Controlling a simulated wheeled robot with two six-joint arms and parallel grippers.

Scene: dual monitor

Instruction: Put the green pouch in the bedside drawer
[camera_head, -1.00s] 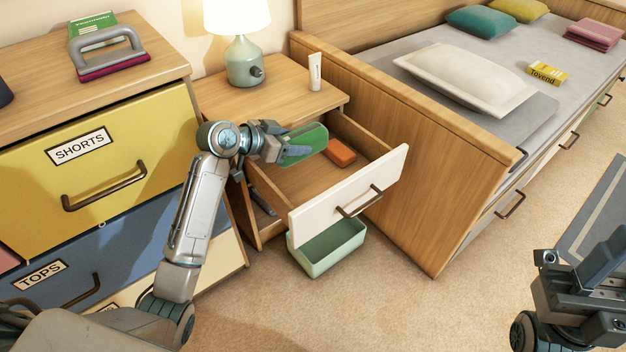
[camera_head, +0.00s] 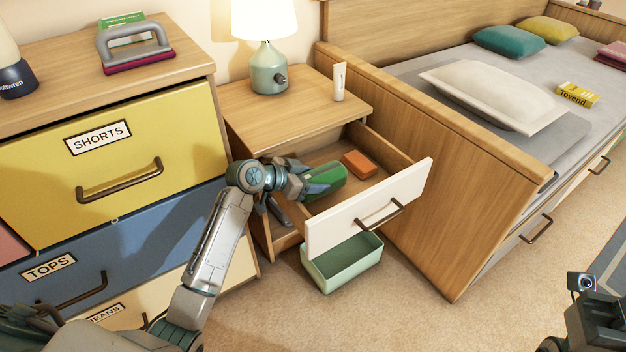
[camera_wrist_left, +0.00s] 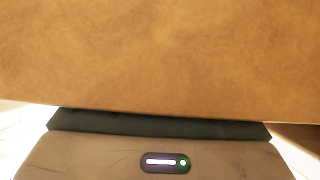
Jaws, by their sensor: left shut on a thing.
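The green pouch (camera_head: 326,179) is in the head view, inside the outline of the open bedside drawer (camera_head: 345,222). My left gripper (camera_head: 305,184) is shut on the pouch's left end, with the arm reaching in over the drawer's left side. The pouch looks low in the drawer, but I cannot tell whether it touches the bottom. The left wrist view shows mostly a plain wooden surface (camera_wrist_left: 160,50) close up. My right gripper (camera_head: 592,325) is at the lower right edge, cut off, and its fingers cannot be made out.
An orange block (camera_head: 359,164) lies at the drawer's back right. A green bin (camera_head: 343,268) stands on the floor under the drawer. A lamp (camera_head: 268,70) and white tube (camera_head: 339,82) stand on the nightstand (camera_head: 300,110). The bed's wooden end (camera_head: 440,190) is close on the right.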

